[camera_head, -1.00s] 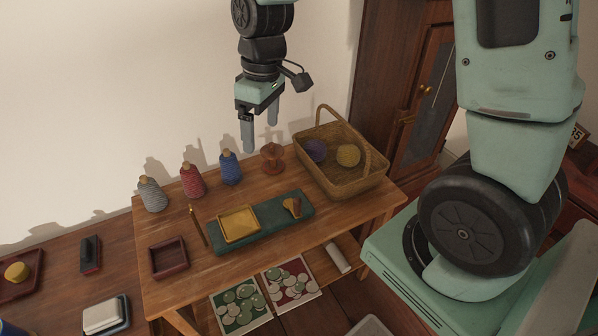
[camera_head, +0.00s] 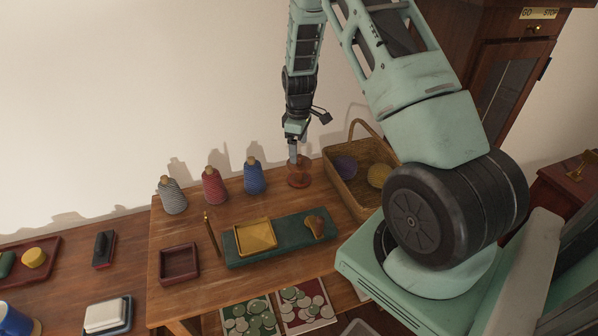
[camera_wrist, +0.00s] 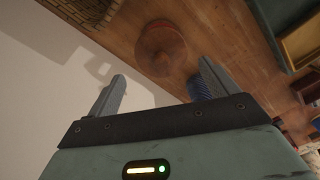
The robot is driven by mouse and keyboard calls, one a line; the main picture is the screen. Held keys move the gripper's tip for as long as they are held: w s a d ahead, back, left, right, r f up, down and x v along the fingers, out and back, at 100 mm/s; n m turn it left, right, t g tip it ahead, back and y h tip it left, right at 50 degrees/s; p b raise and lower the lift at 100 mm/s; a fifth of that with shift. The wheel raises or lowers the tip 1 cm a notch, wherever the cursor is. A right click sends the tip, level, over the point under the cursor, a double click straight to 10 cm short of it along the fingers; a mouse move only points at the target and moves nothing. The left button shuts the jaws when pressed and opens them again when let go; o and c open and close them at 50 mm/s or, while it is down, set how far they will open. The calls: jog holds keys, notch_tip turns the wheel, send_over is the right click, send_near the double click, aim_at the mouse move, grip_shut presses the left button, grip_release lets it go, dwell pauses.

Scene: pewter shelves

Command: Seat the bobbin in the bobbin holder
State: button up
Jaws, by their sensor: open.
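A reddish-brown wooden spool, which looks like the bobbin (camera_head: 299,177), stands upright at the back of the wooden table, left of the basket. My gripper (camera_head: 293,155) points down close above it. In the wrist view my gripper (camera_wrist: 162,75) is open and empty; the bobbin (camera_wrist: 161,45) shows just beyond the fingertips, not between them. I cannot tell for sure which thing is the bobbin holder. A thin upright brass-coloured rod (camera_head: 210,232) stands between the dark red square tray and the green board.
Grey (camera_head: 171,197), red (camera_head: 214,187) and blue (camera_head: 254,177) thread cones stand left of the bobbin. A wicker basket (camera_head: 352,203) with yarn balls is close on its right. The green board (camera_head: 285,237) bears a yellow tray (camera_head: 270,245). A dark red tray (camera_head: 192,275) lies front left.

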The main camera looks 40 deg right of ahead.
aim_at(299, 163)
jog(key=shift+f, duration=3.6)
jog(key=shift+c, duration=0.4)
jog(key=c, duration=0.7)
